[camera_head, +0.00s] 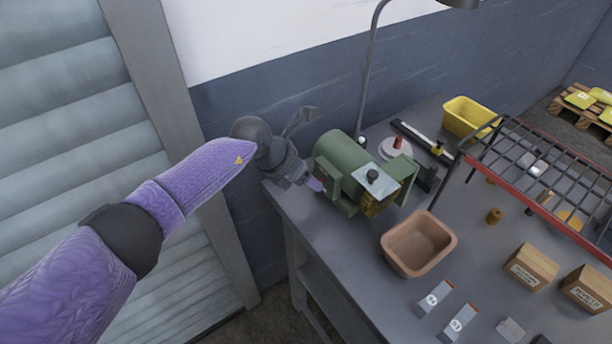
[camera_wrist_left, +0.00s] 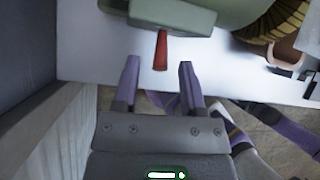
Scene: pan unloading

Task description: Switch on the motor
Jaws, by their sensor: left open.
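The green motor (camera_head: 343,165) stands at the left end of the grey workbench (camera_head: 342,244). Its green housing (camera_wrist_left: 187,18) also shows at the top of the left wrist view. A red lever (camera_wrist_left: 160,50) sticks out of the housing there. My left gripper (camera_head: 318,185) is beside the motor's left end, partly hidden by its own wrist in the head view. In the left wrist view the gripper (camera_wrist_left: 157,68) is open, with the red lever ahead and between the two purple fingertips. It does not look gripped. My right gripper is not in view.
A terracotta bin (camera_head: 418,243) stands in front of the motor. A yellow bin (camera_head: 467,117) and a wire rack (camera_head: 545,175) are further right. A lamp post (camera_head: 369,75) rises behind the motor. Small boxes (camera_head: 531,267) lie at the front right.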

